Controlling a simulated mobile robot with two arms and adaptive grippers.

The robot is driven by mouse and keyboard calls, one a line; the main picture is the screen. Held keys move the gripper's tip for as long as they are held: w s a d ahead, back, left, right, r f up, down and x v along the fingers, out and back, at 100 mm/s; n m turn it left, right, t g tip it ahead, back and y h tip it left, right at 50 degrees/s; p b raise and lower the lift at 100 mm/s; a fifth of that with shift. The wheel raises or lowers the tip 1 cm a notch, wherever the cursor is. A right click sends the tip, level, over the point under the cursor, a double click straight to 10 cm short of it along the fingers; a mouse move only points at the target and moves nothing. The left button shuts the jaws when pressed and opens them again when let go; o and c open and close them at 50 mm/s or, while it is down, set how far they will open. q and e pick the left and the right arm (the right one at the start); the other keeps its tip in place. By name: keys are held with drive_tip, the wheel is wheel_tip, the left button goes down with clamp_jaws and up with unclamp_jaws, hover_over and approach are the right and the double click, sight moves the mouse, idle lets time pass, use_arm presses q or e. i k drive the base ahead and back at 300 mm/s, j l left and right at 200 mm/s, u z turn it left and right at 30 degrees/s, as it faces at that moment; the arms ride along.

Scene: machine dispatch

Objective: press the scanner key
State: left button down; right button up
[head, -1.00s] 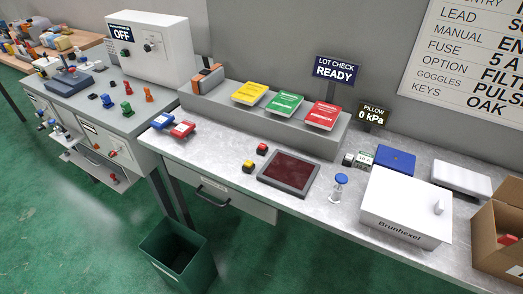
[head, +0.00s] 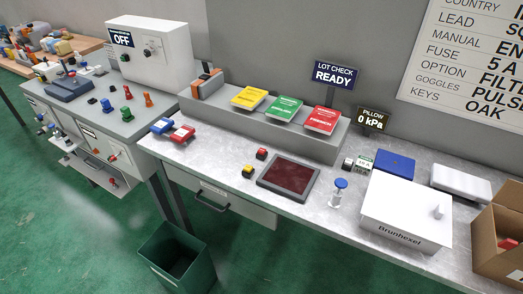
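A flat dark-red panel in a grey frame (head: 288,176), perhaps the scanner, lies on the metal bench. Two small keys sit at its left: a red key (head: 262,153) and a yellow key (head: 248,171), both on dark bases. I cannot tell which is the scanner key, as no label on them is readable. A sign (head: 337,74) behind the bench reads "LOT CHECK READY". Neither of my grippers shows in the head view.
A blue-topped vial (head: 339,190) and a white Brunhexel box (head: 401,220) stand right of the panel. Yellow, green and red packs (head: 323,120) lie on a raised grey shelf. A green bin (head: 178,256) stands on the floor. The bench's front left is mostly clear.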

sight(262, 151)
drive_tip(key=i+j+z, duration=0.2)
drive_tip(key=j, duration=0.55)
drive_tip(key=i+j+z, duration=0.2)
drive_tip(key=j, duration=0.55)
drive_tip(key=i+j+z, duration=0.1)
drive_tip(key=j+z, duration=0.15)
drive_tip(key=j, duration=0.5)
drive_tip(key=j+z, duration=0.2)
drive_tip(key=j, duration=0.6)
